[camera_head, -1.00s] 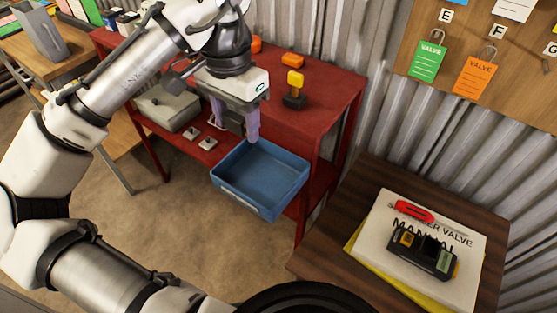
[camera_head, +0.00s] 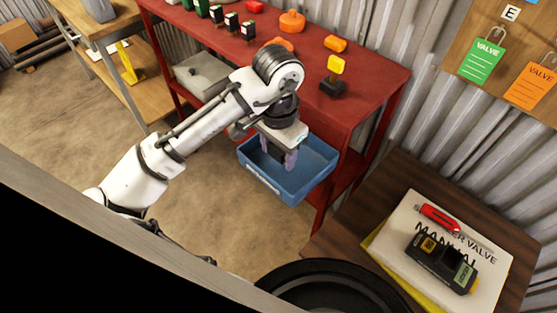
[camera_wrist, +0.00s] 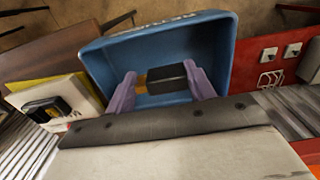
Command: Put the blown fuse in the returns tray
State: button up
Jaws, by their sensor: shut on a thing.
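The blown fuse (camera_wrist: 167,79) shows in the wrist view as a dark block with an orange end, held between the two purple fingers of my gripper (camera_wrist: 161,88). The blue returns tray (camera_wrist: 222,45) lies behind and below it in that view, with white lettering on its far wall. In the head view my gripper (camera_head: 282,160) reaches down inside the outline of the tray (camera_head: 292,192). My gripper is shut on the fuse. I cannot tell whether the fuse touches the tray floor. In the head view my wrist mostly hides the fuse.
The tray juts from the red bench (camera_head: 376,93). On its top stand a yellow-topped black part (camera_head: 333,75), an orange knob (camera_head: 292,22) and several green-and-black blocks. A grey box (camera_head: 203,76) sits lower. A wooden table at right holds a manual (camera_head: 408,222), red tool and black device (camera_head: 441,262).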

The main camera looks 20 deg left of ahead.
jog(key=shift+f, duration=2)
jog(key=shift+f, duration=0.1)
jog(key=shift+f, duration=0.15)
jog(key=o, duration=1)
jog(key=shift+o, duration=0.2)
notch_tip(320, 180, up, 13)
jog(key=shift+f, duration=0.2)
